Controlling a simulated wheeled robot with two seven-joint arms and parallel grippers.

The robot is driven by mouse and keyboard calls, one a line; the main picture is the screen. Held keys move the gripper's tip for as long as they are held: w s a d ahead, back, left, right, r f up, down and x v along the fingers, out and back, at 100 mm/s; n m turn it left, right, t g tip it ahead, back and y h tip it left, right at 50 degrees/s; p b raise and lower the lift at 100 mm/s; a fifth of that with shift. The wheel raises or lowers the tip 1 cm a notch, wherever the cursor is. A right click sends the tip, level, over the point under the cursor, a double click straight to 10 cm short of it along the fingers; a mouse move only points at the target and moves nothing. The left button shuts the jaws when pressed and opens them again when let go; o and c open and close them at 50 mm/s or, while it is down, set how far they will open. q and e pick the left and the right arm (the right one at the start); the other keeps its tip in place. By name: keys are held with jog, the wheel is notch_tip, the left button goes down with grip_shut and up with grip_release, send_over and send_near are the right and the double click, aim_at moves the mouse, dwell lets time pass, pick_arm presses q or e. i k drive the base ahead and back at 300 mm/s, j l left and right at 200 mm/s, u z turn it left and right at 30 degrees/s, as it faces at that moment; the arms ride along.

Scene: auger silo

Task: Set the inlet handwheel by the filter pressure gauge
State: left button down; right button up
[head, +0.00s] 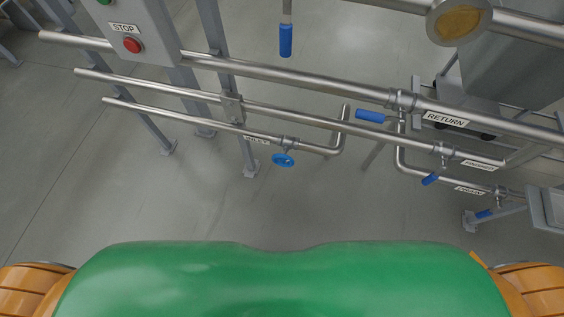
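A small blue handwheel (283,160) sits on a valve on the lowest pipe, in the middle of the head view. No filter pressure gauge can be made out for sure. A round yellowish disc in a metal ring (459,22) sits on a pipe at the top right; no needle or scale shows on it. Neither of my grippers is in view.
Blue lever handles (370,116) sit on the pipes to the right, near the RETURN label (445,120). Another blue handle (286,40) hangs at the top. A grey box with a red STOP button (132,45) stands upper left. Posts carry the pipes. Floor before the pipes is clear.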

aim_at(276, 157)
jog(key=l+z, duration=0.15)
jog(key=z, duration=1.35)
jog(key=k+j, duration=0.1)
jog(key=j, duration=0.4)
jog(key=k+j, duration=0.1)
jog(key=j, duration=0.4)
jog(key=k+j, duration=0.1)
jog(key=j, duration=0.45)
jog(key=z, duration=0.05)
